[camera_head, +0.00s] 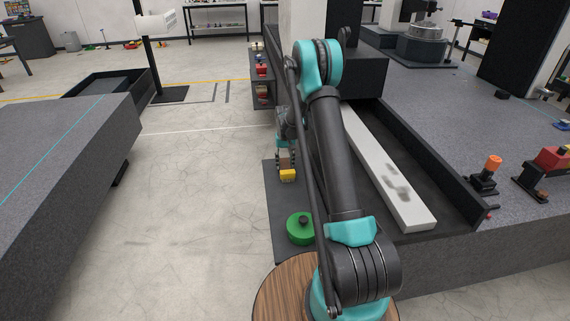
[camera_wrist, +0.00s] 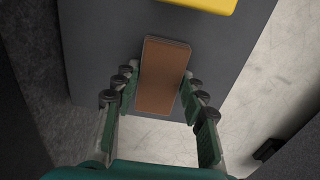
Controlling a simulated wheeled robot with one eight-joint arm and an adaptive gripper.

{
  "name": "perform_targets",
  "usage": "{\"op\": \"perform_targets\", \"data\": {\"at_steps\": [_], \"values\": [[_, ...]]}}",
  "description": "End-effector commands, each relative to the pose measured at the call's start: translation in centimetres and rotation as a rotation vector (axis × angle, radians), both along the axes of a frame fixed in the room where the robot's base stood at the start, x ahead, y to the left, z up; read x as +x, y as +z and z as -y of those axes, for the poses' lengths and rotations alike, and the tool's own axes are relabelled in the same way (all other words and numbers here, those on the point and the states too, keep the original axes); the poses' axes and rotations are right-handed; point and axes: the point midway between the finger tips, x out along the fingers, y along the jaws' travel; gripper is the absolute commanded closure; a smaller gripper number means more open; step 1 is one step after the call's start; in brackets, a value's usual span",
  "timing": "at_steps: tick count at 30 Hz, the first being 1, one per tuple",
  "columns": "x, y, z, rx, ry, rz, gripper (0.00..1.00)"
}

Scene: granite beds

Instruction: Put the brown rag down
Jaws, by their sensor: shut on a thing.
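The brown rag (camera_wrist: 163,76) looks like a stiff, flat rectangular block in the wrist view. My gripper (camera_wrist: 162,88) has one finger on each side of it and is shut on it. In the head view the rag (camera_head: 284,158) shows small and brownish below my gripper (camera_head: 285,152), partly hidden by the fingers. It is over the dark grey ledge, close behind a yellow object (camera_head: 287,176). Whether the rag touches the ledge I cannot tell.
The dark ledge (camera_head: 279,205) also bears a green round object (camera_head: 301,229). A long pale bar (camera_head: 385,175) lies in the dark trough to the right. Small items stand on a rack (camera_head: 259,80) behind. Open floor lies left.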

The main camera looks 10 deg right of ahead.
Motion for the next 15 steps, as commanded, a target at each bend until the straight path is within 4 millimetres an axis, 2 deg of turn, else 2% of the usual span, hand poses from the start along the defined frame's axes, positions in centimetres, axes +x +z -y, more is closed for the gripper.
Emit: {"op": "perform_targets", "data": {"at_steps": [8, 9, 13, 15], "values": [[-0.01, -0.23, 0.00, 0.000, 0.000, 0.000, 1.00], [-0.02, -0.20, 0.00, 0.000, 0.000, 0.000, 0.55], [-0.01, -0.19, 0.00, 0.000, 0.000, 0.000, 0.39], [-0.01, -0.19, 0.00, 0.000, 0.000, 0.000, 0.38]]}}
